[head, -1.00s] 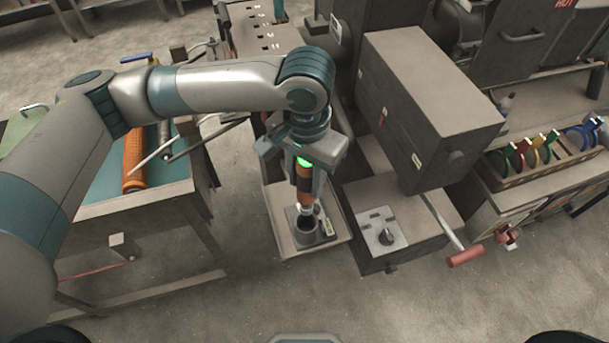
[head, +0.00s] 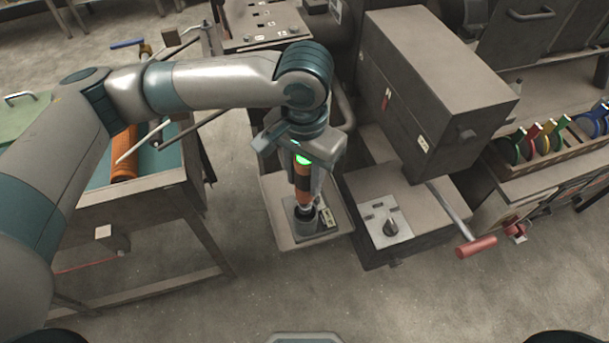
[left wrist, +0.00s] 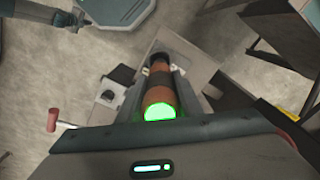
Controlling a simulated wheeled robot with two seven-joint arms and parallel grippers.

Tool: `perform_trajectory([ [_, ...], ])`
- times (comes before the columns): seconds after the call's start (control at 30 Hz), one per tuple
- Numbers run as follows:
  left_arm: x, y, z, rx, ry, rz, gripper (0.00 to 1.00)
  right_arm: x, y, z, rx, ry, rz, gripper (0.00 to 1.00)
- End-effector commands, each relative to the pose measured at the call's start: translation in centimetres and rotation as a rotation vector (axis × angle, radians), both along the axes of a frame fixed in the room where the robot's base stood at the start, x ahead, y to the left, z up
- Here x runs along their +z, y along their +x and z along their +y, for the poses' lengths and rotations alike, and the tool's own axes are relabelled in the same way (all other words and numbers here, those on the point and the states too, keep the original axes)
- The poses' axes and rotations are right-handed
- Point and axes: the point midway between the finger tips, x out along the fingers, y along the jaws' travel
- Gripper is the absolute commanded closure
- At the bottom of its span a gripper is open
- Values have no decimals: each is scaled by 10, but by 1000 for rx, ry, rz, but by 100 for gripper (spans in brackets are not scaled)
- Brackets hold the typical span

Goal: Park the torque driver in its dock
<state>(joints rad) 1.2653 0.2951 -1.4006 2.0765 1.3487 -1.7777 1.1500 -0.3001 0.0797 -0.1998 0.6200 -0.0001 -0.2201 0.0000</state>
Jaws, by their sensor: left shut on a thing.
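The torque driver (head: 302,184) has an orange and dark body with a green lit top. My left gripper (head: 304,178) is shut on it and holds it upright, nose down. The dock (head: 306,226) is a dark round cup on a small plate, on a pale shelf. The driver's nose is at the cup's mouth; I cannot tell how deep it sits. In the left wrist view the driver (left wrist: 160,98) lies between the fingers, its far end over the dark cup.
A machine with a grey box (head: 440,95) and a knob panel (head: 390,226) stands just right of the shelf (head: 283,240). A red-handled lever (head: 476,246) sticks out in front. A teal-topped bench (head: 165,165) with an orange roll (head: 124,150) stands left. The floor in front is clear.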

Motion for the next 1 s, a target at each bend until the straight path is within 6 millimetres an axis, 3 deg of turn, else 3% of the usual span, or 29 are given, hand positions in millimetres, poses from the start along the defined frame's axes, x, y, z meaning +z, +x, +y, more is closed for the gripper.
perform_trajectory([
  [0.3,-9,0,0,0,-1,-1,95,5,0,0,0,0,0,100],
  [1.0,-10,0,0,0,-1,-1,95,5,0,0,0,0,-1,100],
])
